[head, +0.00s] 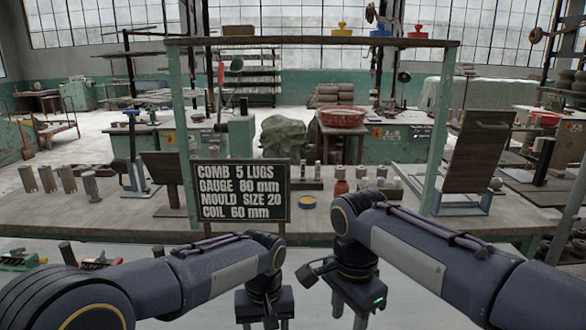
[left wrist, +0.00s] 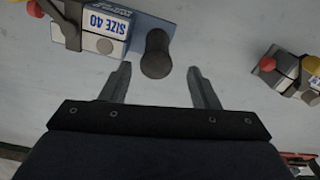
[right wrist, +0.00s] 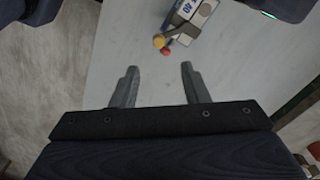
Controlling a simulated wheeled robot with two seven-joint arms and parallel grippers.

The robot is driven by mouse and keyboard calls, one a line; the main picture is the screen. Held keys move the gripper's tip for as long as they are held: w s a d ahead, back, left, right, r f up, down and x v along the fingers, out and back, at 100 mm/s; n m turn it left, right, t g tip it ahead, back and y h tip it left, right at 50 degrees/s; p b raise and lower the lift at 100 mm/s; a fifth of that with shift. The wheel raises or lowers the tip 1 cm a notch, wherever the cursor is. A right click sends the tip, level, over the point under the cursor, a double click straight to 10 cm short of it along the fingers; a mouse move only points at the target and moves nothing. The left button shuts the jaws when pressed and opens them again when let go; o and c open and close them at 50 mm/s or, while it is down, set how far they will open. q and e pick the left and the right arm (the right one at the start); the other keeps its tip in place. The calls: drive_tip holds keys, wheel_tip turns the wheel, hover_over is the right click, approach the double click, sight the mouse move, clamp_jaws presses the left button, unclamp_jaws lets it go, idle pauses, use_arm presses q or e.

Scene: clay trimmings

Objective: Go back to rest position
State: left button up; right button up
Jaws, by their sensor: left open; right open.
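My left gripper (head: 264,322) is low in the middle of the head view, its fingers partly cut off by the bottom edge. In the left wrist view my left gripper (left wrist: 156,82) is open, with nothing between its fingers. A dark round peg (left wrist: 156,54) stands just beyond the fingertips, beside a white block marked SIZE 40 (left wrist: 97,24) on a blue base. My right gripper (head: 349,312) is beside it in the head view, pointing down. In the right wrist view my right gripper (right wrist: 158,72) is open and empty over bare pale tabletop.
A second block (left wrist: 290,74) with red and yellow knobs is at the right of the left wrist view. A block with knobs (right wrist: 190,20) lies ahead of my right gripper. A black sign (head: 242,192) stands behind the arms, before a bench (head: 130,215) with several cylinders.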

use_arm(q)
wheel_tip(320, 180, up, 3)
drive_tip(key=shift+r, duration=0.15)
drive_tip(key=s+a+r+t+h+p, duration=0.2)
drive_tip(key=s+a+r+h, duration=0.25)
drive_tip(key=s+a, duration=0.8)
use_arm(e)
drive_tip(key=s+d+n+t+y, duration=0.2)
drive_tip(key=s+d+n+y, duration=0.25)
drive_tip(key=s+d, duration=0.55)
use_arm(q)
drive_tip(key=s+a+f+t, duration=0.2)
drive_tip(key=s+t, duration=0.1)
drive_tip(key=s, duration=0.8)
drive_tip(key=shift+s+a+f+t+y+p, duration=0.2)
drive_tip(key=shift+a+t+y+p, duration=0.1)
drive_tip(key=shift+y+p, duration=0.05)
use_arm(e)
drive_tip(key=s+f+n+t, duration=0.3)
drive_tip(key=s+n, duration=0.3)
drive_tip(key=s, duration=0.3)
drive_tip(key=shift+d+f+t+h, duration=0.35)
drive_tip(key=shift+d+f+t, duration=0.1)
drive_tip(key=shift+f, duration=0.45)
